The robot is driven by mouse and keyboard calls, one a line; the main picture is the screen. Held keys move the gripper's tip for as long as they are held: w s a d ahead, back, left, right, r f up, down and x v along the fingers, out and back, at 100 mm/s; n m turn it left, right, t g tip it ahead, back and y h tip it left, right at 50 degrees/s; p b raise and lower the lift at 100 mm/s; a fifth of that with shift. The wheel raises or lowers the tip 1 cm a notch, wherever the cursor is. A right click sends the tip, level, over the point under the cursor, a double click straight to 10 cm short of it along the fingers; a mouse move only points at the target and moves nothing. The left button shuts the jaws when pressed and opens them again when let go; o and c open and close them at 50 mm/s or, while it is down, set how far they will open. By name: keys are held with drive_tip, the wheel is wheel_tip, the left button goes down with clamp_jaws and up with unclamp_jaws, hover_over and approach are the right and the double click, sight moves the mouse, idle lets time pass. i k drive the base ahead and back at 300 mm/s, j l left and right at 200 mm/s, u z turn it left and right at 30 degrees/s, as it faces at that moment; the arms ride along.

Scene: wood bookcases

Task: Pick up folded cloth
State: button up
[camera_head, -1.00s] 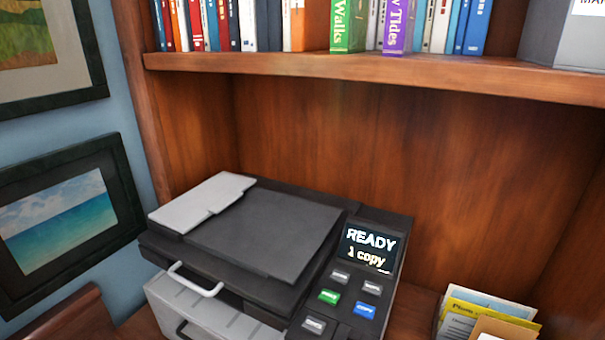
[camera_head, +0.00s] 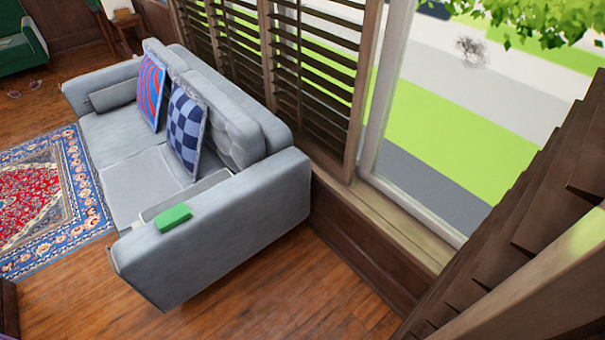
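A small green folded cloth (camera_head: 173,218) lies on the near armrest of the grey sofa (camera_head: 230,222), in the left-centre of the head view. It looks flat and roughly rectangular. My gripper is not in view, so its distance from the cloth and its state do not show.
Slatted shutters (camera_head: 310,75) and a window (camera_head: 430,120) line the wall behind and right of the sofa. Two patterned cushions, one checked (camera_head: 187,125), lean on the sofa back. A red and blue rug (camera_head: 45,205) lies left. Wood floor (camera_head: 290,295) is clear in front of the near armrest.

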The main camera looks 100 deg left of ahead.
sight(175, 217)
drive_tip(key=u, duration=0.45)
drive_tip(key=k+u, duration=0.1)
drive_tip(key=u, duration=0.35)
drive_tip(key=l+u, duration=0.1)
drive_tip(key=u, duration=0.85)
drive_tip(key=k+u, duration=0.1)
drive_tip(key=u, duration=0.35)
drive_tip(key=j+u, duration=0.1)
drive_tip(key=u, duration=0.8)
drive_tip(key=k+j, duration=0.05)
